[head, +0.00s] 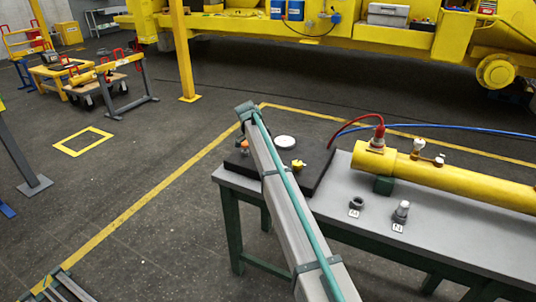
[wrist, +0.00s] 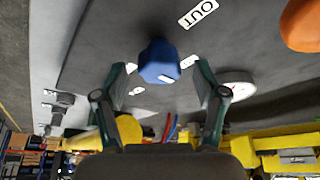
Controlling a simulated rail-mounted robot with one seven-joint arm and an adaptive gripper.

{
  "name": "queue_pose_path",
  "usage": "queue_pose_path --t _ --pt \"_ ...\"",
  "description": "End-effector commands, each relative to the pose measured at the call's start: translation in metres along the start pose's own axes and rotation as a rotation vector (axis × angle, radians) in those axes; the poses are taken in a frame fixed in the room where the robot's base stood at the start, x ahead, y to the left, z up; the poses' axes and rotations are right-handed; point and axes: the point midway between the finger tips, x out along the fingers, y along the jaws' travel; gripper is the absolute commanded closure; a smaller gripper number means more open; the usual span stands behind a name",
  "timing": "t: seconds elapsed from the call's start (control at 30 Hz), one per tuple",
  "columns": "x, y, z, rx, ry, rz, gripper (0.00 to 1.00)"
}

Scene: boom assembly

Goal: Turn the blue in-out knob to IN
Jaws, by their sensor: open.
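The blue knob (wrist: 158,60) sits on the dark panel (wrist: 95,50) in the wrist view, with a small white mark on its near face. My gripper (wrist: 162,80) is open, with one green finger on each side of the knob and a visible gap on both sides. An OUT label (wrist: 198,12) lies above and right of the knob. Two more small white labels flank the knob, partly covered by the fingers and too small to read. In the head view, the dark panel (head: 318,172) is on the table, and the blue knob and my gripper are hidden behind my arm.
An orange knob (wrist: 302,25) and a white round dial (wrist: 237,88) are to the right in the wrist view. A yellow knob (head: 299,164) is on the panel. A yellow cylinder (head: 450,180) with hoses lies on the grey table (head: 440,235), near small metal parts.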

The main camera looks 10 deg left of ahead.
Motion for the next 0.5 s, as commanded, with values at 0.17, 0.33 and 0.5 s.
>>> queue_pose_path --t 0.17,0.33,0.5 --pt "-0.022 -0.001 0.000 0.000 0.000 -0.002 0.29" --pt "-0.054 -0.001 0.000 0.000 0.000 -0.002 0.29" --pt "-0.086 -0.001 0.000 0.000 0.000 -0.002 0.29"
